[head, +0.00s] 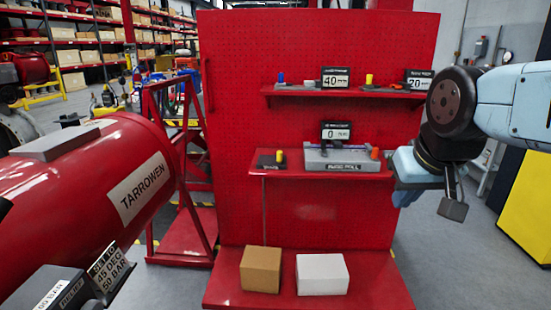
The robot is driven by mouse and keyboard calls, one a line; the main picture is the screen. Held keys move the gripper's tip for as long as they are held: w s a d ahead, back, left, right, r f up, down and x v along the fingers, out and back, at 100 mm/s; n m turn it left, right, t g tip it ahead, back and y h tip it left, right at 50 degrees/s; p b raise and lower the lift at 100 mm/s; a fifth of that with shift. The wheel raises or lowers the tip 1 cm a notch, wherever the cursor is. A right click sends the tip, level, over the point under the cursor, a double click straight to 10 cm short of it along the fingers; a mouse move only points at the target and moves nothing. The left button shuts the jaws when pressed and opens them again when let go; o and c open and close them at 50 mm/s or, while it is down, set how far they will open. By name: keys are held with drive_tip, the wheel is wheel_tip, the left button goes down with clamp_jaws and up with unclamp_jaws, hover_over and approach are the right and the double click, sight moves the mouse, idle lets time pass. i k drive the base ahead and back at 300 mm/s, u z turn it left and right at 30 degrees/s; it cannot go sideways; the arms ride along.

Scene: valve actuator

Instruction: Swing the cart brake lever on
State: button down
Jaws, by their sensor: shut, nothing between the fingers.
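The red cart (306,222) stands in the middle, with an upright perforated panel, two shelves and a low base deck. I cannot make out a brake lever on it for certain. A thin upright rod (264,210) runs from under the lower shelf toward the deck. A red handle (208,88) is on the panel's left edge. My gripper (453,207) hangs at the right, past the panel's right edge, pointing down. It is shut and empty, and appears apart from the cart.
A brown box (261,270) and a white box (322,274) sit on the deck. Display signs and small coloured items stand on the upper shelf (300,90) and lower shelf (290,171). A red cylinder (95,175) is at left, a yellow cabinet (528,205) at right. Grey floor (440,265) is clear right of the cart.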

sight(279, 153)
drive_tip(key=z, duration=0.15)
drive_tip(key=i, duration=0.9)
drive_tip(key=u, duration=0.05)
